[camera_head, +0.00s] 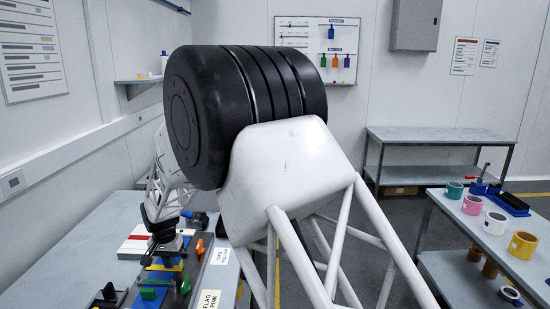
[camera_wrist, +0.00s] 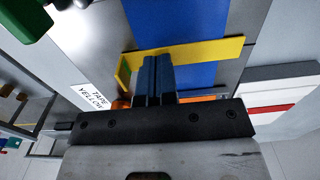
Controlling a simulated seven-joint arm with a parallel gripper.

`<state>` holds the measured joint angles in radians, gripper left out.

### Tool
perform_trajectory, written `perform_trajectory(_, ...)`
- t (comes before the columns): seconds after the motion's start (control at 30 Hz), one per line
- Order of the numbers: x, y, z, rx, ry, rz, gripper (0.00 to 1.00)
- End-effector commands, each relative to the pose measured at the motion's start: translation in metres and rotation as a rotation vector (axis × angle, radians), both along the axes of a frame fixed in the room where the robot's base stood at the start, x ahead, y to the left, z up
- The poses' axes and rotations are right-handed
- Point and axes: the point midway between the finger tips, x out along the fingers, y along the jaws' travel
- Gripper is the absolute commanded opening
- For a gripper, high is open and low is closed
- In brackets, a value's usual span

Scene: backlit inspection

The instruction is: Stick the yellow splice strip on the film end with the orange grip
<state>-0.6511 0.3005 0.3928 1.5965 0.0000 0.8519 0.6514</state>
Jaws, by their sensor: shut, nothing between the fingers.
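My gripper (camera_wrist: 157,58) is shut with nothing between its fingers, seen end-on over the blue film (camera_wrist: 175,18) in the wrist view. The yellow splice strip (camera_wrist: 205,48) crosses the blue film, with a yellow upright piece at its left end; the fingers overlap its near edge in the picture, and I cannot tell whether they touch it. An orange part (camera_wrist: 120,104), perhaps the orange grip, is mostly hidden behind my gripper's body. In the head view my gripper (camera_head: 163,252) is low over the bench fixture, and an orange piece (camera_head: 200,247) stands to its right.
A green piece (camera_wrist: 28,18) is at the upper left of the wrist view. A TAPE YELLOW label (camera_wrist: 92,96) lies beside the fixture. A white block with a red stripe (camera_wrist: 270,108) is to the right. Tape rolls (camera_head: 495,222) stand on a right-hand table.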

Motion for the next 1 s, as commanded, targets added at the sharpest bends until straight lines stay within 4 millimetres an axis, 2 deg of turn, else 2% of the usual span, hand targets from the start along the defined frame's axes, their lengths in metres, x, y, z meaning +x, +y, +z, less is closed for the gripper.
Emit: perform_trajectory(1.0,0.0000,0.0000,-0.0061,0.000,0.000,0.000,0.00)
